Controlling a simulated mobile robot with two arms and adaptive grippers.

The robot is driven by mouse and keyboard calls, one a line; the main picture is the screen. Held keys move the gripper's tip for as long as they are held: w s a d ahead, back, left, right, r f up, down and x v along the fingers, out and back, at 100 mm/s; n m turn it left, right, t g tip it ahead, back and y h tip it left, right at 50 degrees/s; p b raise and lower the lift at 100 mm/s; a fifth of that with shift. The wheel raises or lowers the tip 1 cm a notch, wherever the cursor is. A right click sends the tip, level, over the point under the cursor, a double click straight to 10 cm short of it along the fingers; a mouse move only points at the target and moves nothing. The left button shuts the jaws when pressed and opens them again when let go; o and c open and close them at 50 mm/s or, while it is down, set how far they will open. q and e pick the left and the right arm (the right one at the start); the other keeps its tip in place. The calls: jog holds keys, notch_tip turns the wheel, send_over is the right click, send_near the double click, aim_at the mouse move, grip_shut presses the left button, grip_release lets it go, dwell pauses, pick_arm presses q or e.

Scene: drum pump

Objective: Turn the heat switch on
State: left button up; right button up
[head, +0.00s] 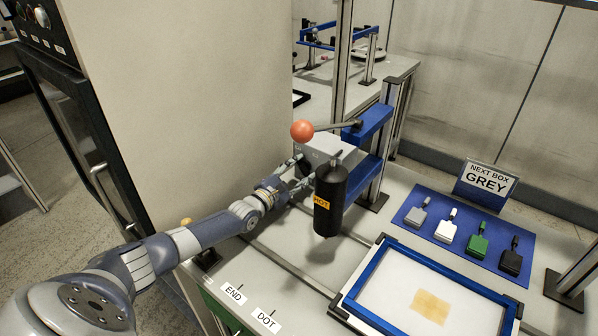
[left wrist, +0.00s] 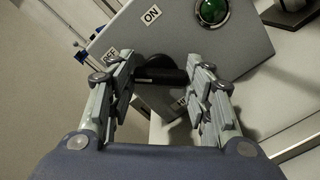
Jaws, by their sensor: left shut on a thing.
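The grey heat switch box (head: 330,147) stands behind the black drum marked HOT. In the left wrist view the box face (left wrist: 185,35) carries an ON label (left wrist: 152,14), a partly covered second label, and a green lamp (left wrist: 213,11). My left gripper (head: 298,172) is at the near left side of the box. In the left wrist view its fingers (left wrist: 160,78) are on either side of the black switch knob (left wrist: 160,70), shut on it. The knob is hidden in the head view. My right gripper is not in view.
The black HOT cylinder (head: 330,200) hangs just right of my left gripper, below a lever with an orange ball (head: 302,131). A blue-framed tray (head: 370,282) lies in front. A blue mat (head: 418,200) with several small blocks and a GREY sign (head: 486,182) are at right.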

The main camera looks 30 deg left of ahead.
pick_arm(q)
jog(key=shift+m, duration=0.4)
jog(key=shift+f+m+b, duration=0.15)
jog(key=shift+m+b, duration=0.6)
jog(key=shift+m, duration=0.35)
jog(key=m+b, duration=0.1)
jog(key=m, duration=0.3)
jog(key=shift+m, duration=0.3)
jog(key=m, duration=0.4)
jog(key=shift+b, duration=0.4)
jog(key=m, duration=0.4)
jog(key=shift+m, duration=0.3)
jog(key=o, duration=1)
